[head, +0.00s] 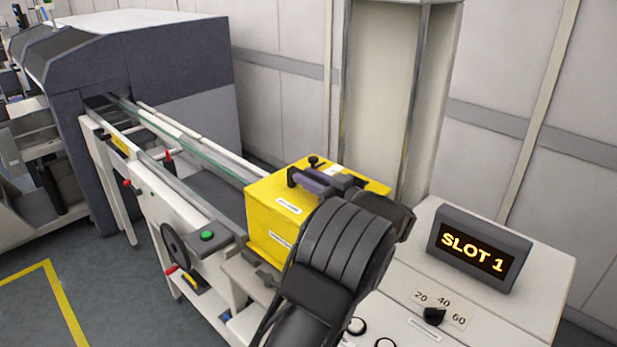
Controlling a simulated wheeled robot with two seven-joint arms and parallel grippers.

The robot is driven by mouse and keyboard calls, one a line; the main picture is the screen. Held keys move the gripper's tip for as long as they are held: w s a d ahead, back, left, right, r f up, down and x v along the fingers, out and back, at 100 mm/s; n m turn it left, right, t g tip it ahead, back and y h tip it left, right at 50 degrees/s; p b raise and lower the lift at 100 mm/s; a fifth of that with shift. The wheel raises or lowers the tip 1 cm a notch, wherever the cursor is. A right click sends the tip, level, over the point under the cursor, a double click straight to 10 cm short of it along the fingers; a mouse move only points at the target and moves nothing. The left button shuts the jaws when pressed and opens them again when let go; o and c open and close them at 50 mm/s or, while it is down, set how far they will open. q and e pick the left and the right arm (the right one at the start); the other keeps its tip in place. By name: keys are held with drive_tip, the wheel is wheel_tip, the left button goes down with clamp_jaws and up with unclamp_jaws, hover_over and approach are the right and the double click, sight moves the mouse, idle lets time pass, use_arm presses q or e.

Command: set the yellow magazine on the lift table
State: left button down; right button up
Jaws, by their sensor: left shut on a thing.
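The yellow magazine (271,221) is a box with white labels and a dark handle on top, near the middle of the head view. My left gripper (318,183) is shut on its handle from above. My dark left wrist and forearm cover the magazine's right front part. The magazine looks upright at the near end of the conveyor rails. Its underside and whatever is beneath it are hidden, so I cannot tell whether it rests on anything. I cannot make out the lift table. My right gripper is not in view.
A conveyor (190,138) runs from a grey machine (180,75) at the back left. A handwheel (175,246) and green button (207,236) are on its near side. A tall pale column (385,90) stands behind the magazine. A "SLOT 1" display (475,250) tops the right cabinet.

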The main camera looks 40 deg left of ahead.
use_arm(q)
drive_tip(key=c, duration=1.6)
unclamp_jaws()
drive_tip(key=shift+f, duration=0.25)
drive_tip(key=o, duration=0.3)
drive_tip(key=shift+s+r, duration=0.1)
drive_tip(key=shift+o, duration=0.5)
drive_tip(key=shift+r, duration=0.6)
drive_tip(key=d+p, duration=0.1)
drive_tip(key=d, duration=0.2)
drive_tip(key=d+p, duration=0.2)
drive_tip(key=d, duration=0.2)
drive_tip(key=s+d+p, duration=0.1)
drive_tip(key=d+p, duration=0.1)
drive_tip(key=d, duration=0.2)
drive_tip(key=shift+r, duration=0.1)
drive_tip(key=shift+d+f, duration=0.2)
drive_tip(key=shift+d, duration=0.3)
